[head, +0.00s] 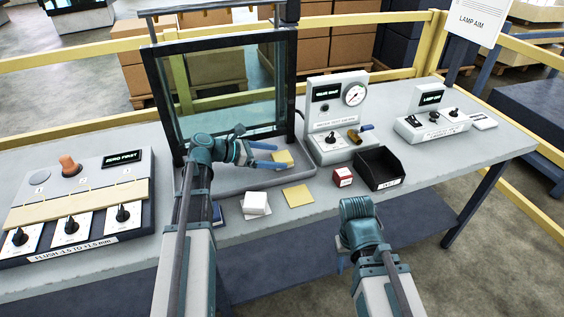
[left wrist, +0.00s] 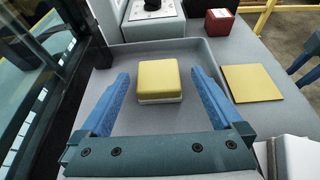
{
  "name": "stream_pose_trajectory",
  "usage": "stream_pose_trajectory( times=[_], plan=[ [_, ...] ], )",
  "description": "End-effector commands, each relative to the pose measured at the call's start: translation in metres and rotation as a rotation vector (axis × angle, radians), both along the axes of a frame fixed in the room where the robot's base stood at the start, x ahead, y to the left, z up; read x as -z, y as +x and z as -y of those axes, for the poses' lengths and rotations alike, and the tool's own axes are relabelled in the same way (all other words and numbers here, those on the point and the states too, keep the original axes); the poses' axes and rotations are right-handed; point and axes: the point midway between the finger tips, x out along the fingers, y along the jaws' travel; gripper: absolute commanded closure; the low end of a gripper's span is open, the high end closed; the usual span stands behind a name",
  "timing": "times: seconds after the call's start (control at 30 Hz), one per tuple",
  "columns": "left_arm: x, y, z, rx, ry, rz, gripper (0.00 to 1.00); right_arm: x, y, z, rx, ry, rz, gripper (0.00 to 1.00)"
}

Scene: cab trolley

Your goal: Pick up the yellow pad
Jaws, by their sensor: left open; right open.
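The yellow pad (left wrist: 159,76) is a small block with a yellow top and a white base, lying flat in a shallow grey tray (left wrist: 205,57). In the head view the pad (head: 284,158) sits in front of the framed glass panel. My left gripper (head: 279,156) is open at the pad. In the left wrist view its blue fingers (left wrist: 160,85) stand on either side of the pad, with a gap at both sides. My right gripper (head: 341,264) is open in front of the table's front edge, mostly hidden by its own wrist.
A flat yellow square (head: 298,195) and stacked white pads (head: 256,204) lie in front of the tray. A red box (head: 342,177) and a black bin (head: 379,168) stand to the right. The framed glass panel (head: 225,95) rises close behind my left gripper.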

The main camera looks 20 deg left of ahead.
Motion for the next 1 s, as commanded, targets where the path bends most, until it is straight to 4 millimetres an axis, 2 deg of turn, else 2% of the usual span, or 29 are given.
stream_pose_trajectory(
  times=[0.1,0.23,0.5,0.9,0.97,1.0],
  plan=[
    [0.013,0.012,0.011,0.004,0.0,0.001,0.0,0.013,0.0,0.0,0.0,0.0,0.0,0.5],
    [0.019,0.021,0.025,0.004,0.0,0.001,0.0,0.019,0.0,0.0,0.0,0.0,0.0,0.5],
    [0.018,0.023,0.028,0.001,0.0,0.0,0.0,0.018,0.0,0.0,0.0,0.0,0.0,0.5],
    [0.018,0.023,0.028,0.001,0.0,0.0,0.72,0.018,0.0,0.0,0.0,0.0,0.0,0.5],
    [0.018,0.023,0.028,0.001,0.0,0.0,0.82,0.018,0.0,0.0,0.0,0.0,0.0,0.5],
    [0.018,0.023,0.028,0.001,0.0,0.0,0.82,0.018,0.0,0.0,0.0,0.0,0.0,0.5]
  ],
)
